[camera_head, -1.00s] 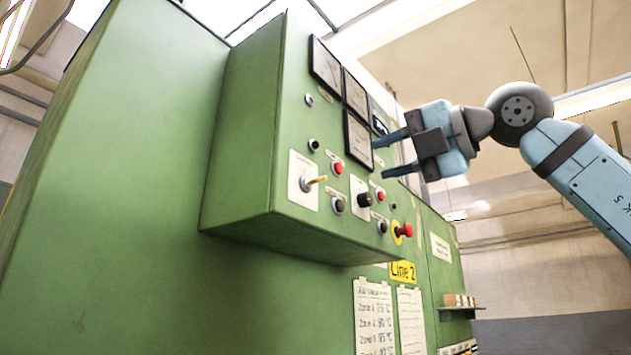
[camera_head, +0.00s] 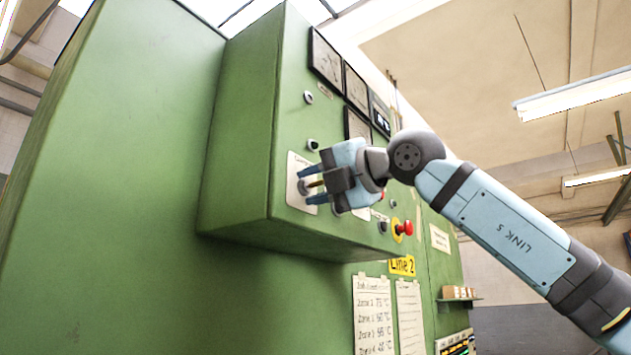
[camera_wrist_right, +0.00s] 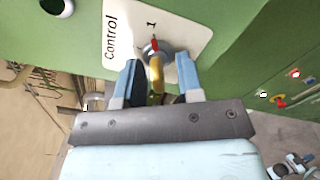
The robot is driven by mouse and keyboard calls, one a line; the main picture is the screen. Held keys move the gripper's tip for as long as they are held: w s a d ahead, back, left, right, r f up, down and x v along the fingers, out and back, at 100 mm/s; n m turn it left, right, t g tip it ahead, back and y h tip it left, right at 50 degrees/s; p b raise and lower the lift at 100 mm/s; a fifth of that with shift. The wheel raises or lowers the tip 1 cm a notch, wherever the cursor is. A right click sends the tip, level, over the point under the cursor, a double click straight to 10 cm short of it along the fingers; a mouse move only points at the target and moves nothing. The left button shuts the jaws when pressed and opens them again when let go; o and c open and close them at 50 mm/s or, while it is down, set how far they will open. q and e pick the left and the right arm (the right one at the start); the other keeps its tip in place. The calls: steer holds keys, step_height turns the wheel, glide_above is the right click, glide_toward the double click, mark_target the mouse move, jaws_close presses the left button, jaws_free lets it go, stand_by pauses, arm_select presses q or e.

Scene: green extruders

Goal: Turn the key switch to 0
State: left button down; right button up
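The key switch is a round metal lock with a brass key (camera_head: 315,184) on a cream plate (camera_head: 296,164) at the left of the green control box. In the right wrist view the key (camera_wrist_right: 156,75) stands out between the fingers. The plate (camera_wrist_right: 193,33) there reads "Control", with an "I" mark above the lock and a red pointer near that mark. My right gripper (camera_head: 307,186) is at the key, its fingers (camera_wrist_right: 157,82) on either side of it with gaps showing, so it is open around the key. No 0 mark is visible. My left gripper is not in view.
A red emergency knob (camera_head: 405,227) on a yellow ring juts out to the lower right of my gripper. The wrist hides several buttons. Open air lies to the right of the cabinet.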

jaws_close()
steer(key=shift+f+n+b, duration=0.15)
steer(key=shift+n+b, duration=0.5)
steer(key=shift+n, duration=0.35)
steer(key=shift+n+b, duration=0.3)
steer(key=shift+n, duration=0.6)
steer(key=n, duration=0.4)
steer(key=shift+w+d+b, duration=0.1)
steer(key=shift+w+b, duration=0.05)
steer(key=shift+b, duration=0.2)
steer(key=shift+w+n, duration=0.1)
steer(key=shift+n, duration=1.9)
